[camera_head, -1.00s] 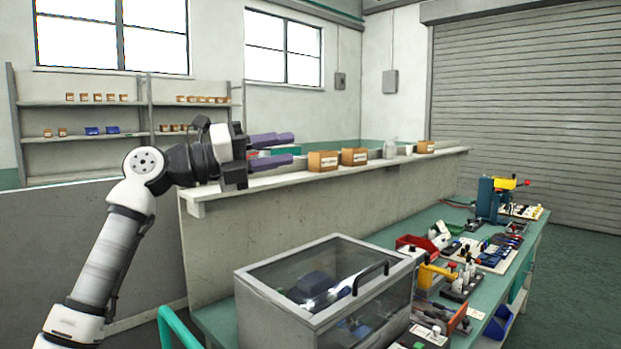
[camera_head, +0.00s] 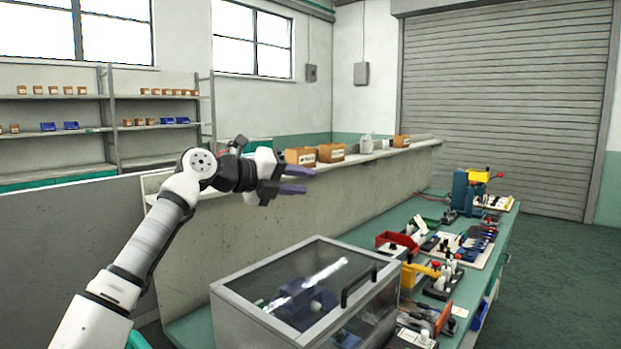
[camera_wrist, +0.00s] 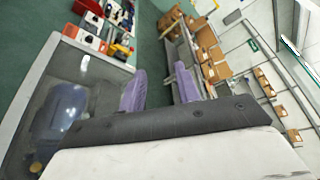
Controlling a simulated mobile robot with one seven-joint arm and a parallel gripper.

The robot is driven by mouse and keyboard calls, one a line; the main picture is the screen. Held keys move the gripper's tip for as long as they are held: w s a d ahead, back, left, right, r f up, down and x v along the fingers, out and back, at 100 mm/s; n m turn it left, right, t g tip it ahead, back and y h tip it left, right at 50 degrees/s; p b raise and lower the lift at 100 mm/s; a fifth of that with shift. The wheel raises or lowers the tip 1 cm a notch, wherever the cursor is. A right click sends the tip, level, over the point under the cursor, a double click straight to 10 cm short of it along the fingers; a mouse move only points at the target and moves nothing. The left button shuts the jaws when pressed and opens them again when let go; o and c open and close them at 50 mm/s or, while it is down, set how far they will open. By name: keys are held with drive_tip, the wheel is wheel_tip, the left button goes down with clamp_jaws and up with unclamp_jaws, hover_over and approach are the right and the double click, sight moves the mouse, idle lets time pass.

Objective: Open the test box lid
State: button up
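The test box (camera_head: 262,330) stands on the green bench in the head view, a grey case with a clear lid (camera_head: 290,278) in a grey frame. The lid is shut. A dark bar handle (camera_head: 358,285) sits on the lid at its right side. A blue part shows dimly through the clear panel. My gripper (camera_head: 300,180) is in the air above and behind the box, apart from it. Its two purple fingers are spread with nothing between them. In the wrist view the fingers (camera_wrist: 160,92) are also apart and empty, and the box frame (camera_wrist: 30,85) shows at the left.
A raised ledge (camera_head: 385,152) with cardboard boxes (camera_head: 331,153) runs behind the bench. A blue and yellow machine (camera_head: 470,190) stands farther back. Air above the lid is clear.

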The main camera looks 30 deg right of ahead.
drive_tip(key=shift+x, duration=1.6)
clamp_jaws()
unclamp_jaws()
drive_tip(key=shift+a, duration=0.1)
drive_tip(key=b+v, duration=0.2)
drive_tip(key=v, duration=1.1)
drive_tip(key=shift+a, duration=0.35)
drive_tip(key=shift+r, duration=0.1)
drive_tip(key=shift+c, duration=0.4)
